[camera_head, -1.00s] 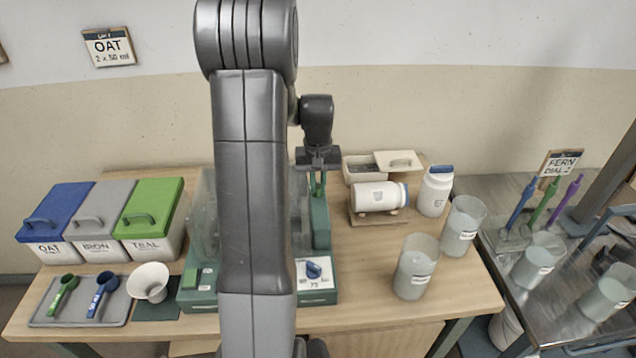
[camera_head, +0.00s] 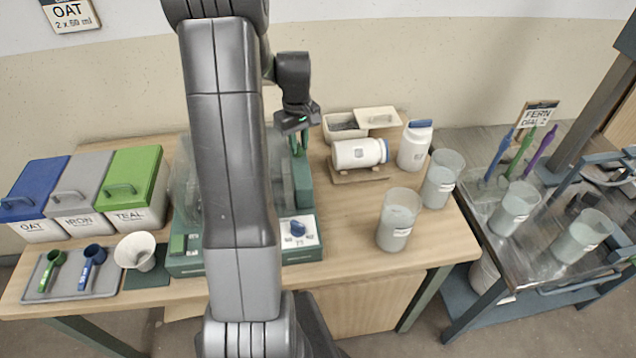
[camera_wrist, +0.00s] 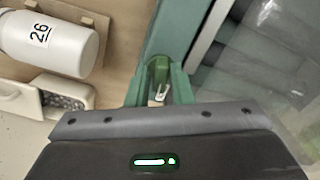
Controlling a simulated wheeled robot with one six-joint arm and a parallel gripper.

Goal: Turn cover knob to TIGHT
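The machine (camera_head: 190,262) has a green base, a clear cover (camera_head: 186,190) and a green upright (camera_head: 302,180). My arm hides much of it in the head view. My gripper (camera_head: 299,143) points down at the upright's top. In the wrist view, a small green knob (camera_wrist: 158,72) lies between the green fingers of my gripper (camera_wrist: 160,88). The fingers look very near it; contact cannot be told. No TIGHT mark is readable. A blue dial (camera_head: 297,229) sits on a white plate at the machine's front.
A white jar lies on a stand (camera_head: 360,153), with another jar (camera_head: 414,146) upright beside it. Two clear beakers (camera_head: 398,218) (camera_head: 441,180) stand at the table's right. Lidded bins (camera_head: 133,188), a scoop tray (camera_head: 70,272) and a funnel (camera_head: 136,251) are left.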

